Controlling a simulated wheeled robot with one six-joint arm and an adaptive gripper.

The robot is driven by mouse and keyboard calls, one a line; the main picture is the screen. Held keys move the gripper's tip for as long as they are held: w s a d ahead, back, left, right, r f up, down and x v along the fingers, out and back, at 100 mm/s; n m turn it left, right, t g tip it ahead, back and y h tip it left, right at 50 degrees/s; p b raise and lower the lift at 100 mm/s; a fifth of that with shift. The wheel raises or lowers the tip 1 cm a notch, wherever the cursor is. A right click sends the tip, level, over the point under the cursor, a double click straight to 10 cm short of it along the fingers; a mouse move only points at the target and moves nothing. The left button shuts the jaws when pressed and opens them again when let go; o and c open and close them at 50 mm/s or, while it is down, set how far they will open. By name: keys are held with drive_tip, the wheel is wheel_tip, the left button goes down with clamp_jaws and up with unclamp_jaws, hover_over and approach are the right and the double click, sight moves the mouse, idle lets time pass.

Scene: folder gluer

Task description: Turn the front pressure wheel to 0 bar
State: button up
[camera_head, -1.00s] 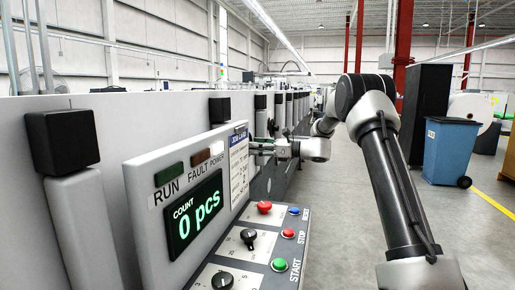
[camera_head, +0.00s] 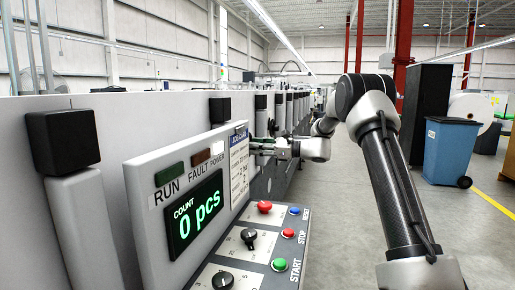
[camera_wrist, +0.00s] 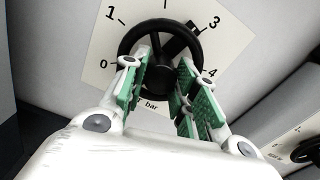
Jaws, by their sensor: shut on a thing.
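The front pressure wheel (camera_wrist: 127,43) is a black ring with spokes and a central hub, seen in the wrist view. It sits on a white dial plate (camera_wrist: 225,50) marked 0, 1, 3, 4 and "bar". A black block on the wheel's upper right side lies toward the 3. My gripper (camera_wrist: 162,84) has its green-padded fingers on both sides of the wheel's hub, closed on the wheel. The exact contact is partly hidden by the fingers. In the head view my gripper (camera_head: 268,148) reaches the machine's side behind the control panel; the wheel cannot be made out there.
A control panel (camera_head: 140,190) with a "0 pcs" display, knobs and coloured buttons stands close in front. Another dial (camera_wrist: 305,150) shows at the wrist view's lower right. A blue bin (camera_head: 450,150) stands on the right; the floor between is clear.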

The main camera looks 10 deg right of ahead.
drive_tip(key=n, duration=2.7)
drive_tip(key=shift+n, duration=0.4)
drive_tip(key=o, duration=1)
drive_tip(key=shift+d, duration=0.1)
drive_tip(key=v, duration=1.2)
